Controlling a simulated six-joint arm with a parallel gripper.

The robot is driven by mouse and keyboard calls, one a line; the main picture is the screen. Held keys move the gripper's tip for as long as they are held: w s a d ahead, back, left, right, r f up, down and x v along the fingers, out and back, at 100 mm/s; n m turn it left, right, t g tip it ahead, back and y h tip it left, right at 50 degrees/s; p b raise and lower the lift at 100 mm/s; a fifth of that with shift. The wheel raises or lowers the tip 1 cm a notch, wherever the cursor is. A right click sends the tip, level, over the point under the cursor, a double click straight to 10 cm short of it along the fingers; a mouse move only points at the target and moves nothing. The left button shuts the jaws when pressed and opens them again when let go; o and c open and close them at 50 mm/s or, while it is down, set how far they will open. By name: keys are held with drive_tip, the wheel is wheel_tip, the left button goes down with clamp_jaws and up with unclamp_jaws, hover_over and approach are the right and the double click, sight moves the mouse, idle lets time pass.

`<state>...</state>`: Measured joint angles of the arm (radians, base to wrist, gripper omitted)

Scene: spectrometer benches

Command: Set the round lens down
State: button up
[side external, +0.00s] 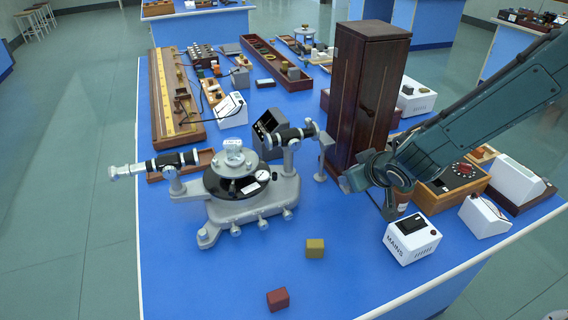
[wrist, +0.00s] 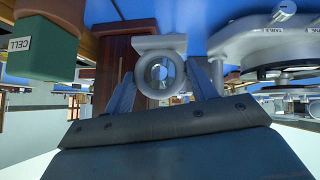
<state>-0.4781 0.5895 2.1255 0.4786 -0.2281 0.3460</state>
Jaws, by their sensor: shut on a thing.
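The round lens (wrist: 160,73) is a clear glass disc in a pale grey ring mount with a flat bar across its upper side in the wrist view. My gripper (wrist: 165,84) is shut on this mount, with one grey finger on each side of it. In the side external view, the end of my arm is beside the dark wooden cabinet, and I cannot make out the fingertips or the lens there. The wrist view does not show clearly whether the mount touches the blue bench top.
The tall wooden cabinet (side external: 367,95) stands close to my arm. A grey spectrometer (side external: 250,205) is left of it, with a slim grey stand (side external: 323,160) between. A white MAINS box (side external: 411,242) is at the right. Yellow (side external: 315,248) and red (side external: 278,299) blocks lie in front.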

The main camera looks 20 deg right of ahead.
drive_tip(key=shift+f, duration=2.35)
drive_tip(key=shift+f, duration=0.1)
drive_tip(key=shift+f, duration=1.8)
drive_tip(key=shift+f, duration=0.15)
drive_tip(key=o, duration=1.1)
drive_tip(key=shift+c, duration=0.2)
drive_tip(key=shift+r, duration=0.2)
drive_tip(key=v, duration=1.2)
drive_tip(key=shift+d, duration=0.1)
